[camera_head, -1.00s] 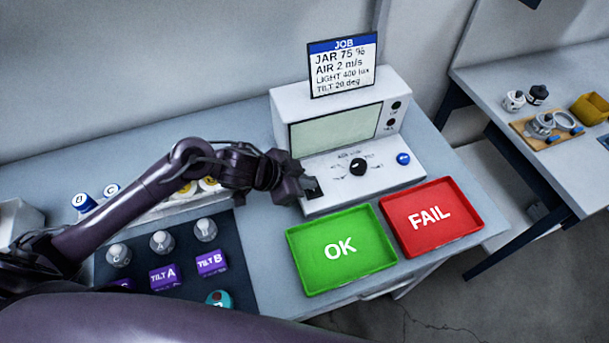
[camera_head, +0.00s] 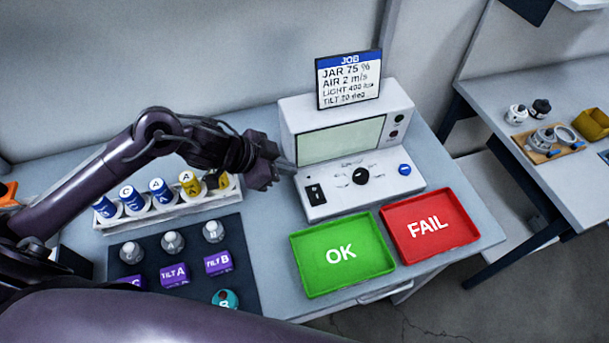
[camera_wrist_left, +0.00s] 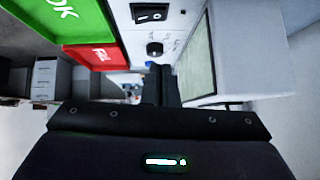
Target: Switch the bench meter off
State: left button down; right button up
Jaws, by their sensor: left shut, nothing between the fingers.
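The bench meter (camera_head: 300,116) is a white box with a blank pale green screen (camera_head: 340,141). Its sloped front panel carries a black rocker switch (camera_head: 315,194) at the left, a black dial (camera_head: 361,176) and a blue button (camera_head: 405,169). My left gripper (camera_head: 289,166) is shut and empty, just left of the meter and above the switch's level in the picture, apart from the switch. In the left wrist view the shut fingers (camera_wrist_left: 160,84) point along the meter front; the rocker switch (camera_wrist_left: 150,13) and dial (camera_wrist_left: 155,49) show beyond. My right gripper is out of view.
A green OK tray (camera_head: 342,282) and red FAIL tray (camera_head: 430,251) lie in front of the meter. A JOB sign (camera_head: 349,80) stands on top. A white rack (camera_head: 160,215) of jars and a dark mat (camera_head: 190,254) with sensors are at left.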

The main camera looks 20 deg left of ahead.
pick_arm(q)
jog(key=v, duration=0.3)
jog(key=shift+w, duration=0.2)
jog(key=shift+a, duration=0.1)
dwell(0.3)
